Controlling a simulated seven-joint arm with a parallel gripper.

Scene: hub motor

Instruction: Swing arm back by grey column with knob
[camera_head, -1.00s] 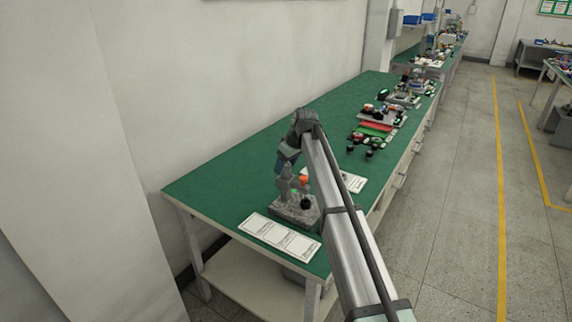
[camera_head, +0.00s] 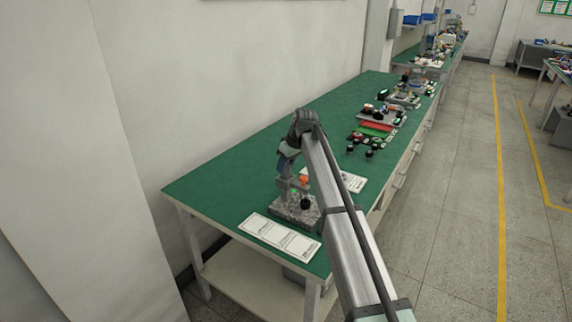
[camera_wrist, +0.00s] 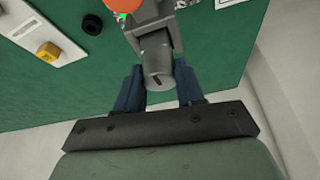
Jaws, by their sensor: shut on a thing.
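The device with the swing arm stands on a speckled grey base (camera_head: 291,215) near the front end of the green bench. Its grey column (camera_head: 283,188) rises under my gripper (camera_head: 287,163), next to an orange part (camera_head: 303,180) and a black knob (camera_head: 306,203). In the wrist view, a grey cylindrical knob (camera_wrist: 157,62) with a dark slot sits between the two blue fingers of my gripper (camera_wrist: 159,75), which is shut on it. A grey bracket behind it leads to the orange part (camera_wrist: 123,5). The finger contact is partly hidden by the knob.
Several devices and a red block (camera_head: 377,126) stand farther along the green bench (camera_head: 225,180). The bench left of the device is clear, up to the wall.

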